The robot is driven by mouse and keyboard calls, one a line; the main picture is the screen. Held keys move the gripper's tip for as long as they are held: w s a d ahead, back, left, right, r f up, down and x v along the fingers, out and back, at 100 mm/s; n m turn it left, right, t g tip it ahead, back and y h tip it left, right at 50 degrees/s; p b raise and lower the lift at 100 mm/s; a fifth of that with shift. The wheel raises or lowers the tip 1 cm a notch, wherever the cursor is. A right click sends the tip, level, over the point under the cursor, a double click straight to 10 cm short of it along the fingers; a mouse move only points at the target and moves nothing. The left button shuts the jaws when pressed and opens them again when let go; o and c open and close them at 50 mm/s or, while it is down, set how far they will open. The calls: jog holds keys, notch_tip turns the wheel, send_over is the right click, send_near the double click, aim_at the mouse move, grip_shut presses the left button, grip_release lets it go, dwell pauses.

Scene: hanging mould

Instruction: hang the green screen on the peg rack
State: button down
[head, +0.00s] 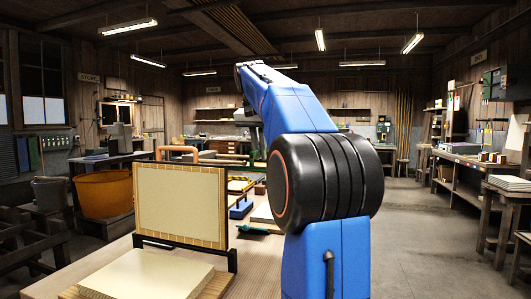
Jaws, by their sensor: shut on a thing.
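My gripper (247,117) is small in the head view, partly behind my blue arm, beyond the near bench. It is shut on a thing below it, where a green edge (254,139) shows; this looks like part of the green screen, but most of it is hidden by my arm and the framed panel. A thin green bar (218,157) runs level to the left of it; I cannot tell whether it belongs to the same screen. I cannot make out the peg rack clearly.
A cream panel in a wooden frame (180,205) stands upright on a black stand (232,260) on the near bench. A pale stack (148,275) lies before it. An orange tub (104,194) stands left. Open floor (425,240) lies right; benches line the walls.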

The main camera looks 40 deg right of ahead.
jog(key=shift+w+a, duration=0.7)
jog(key=shift+w, duration=0.5)
jog(key=shift+w+a, duration=0.65)
jog(key=shift+w, duration=0.5)
jog(key=shift+w+a, duration=0.7)
jog(key=shift+w, duration=0.5)
jog(key=shift+f, duration=0.65)
jog(key=c, duration=1.8)
grip_release()
jog(key=shift+o, duration=0.2)
jog(key=v, duration=1.2)
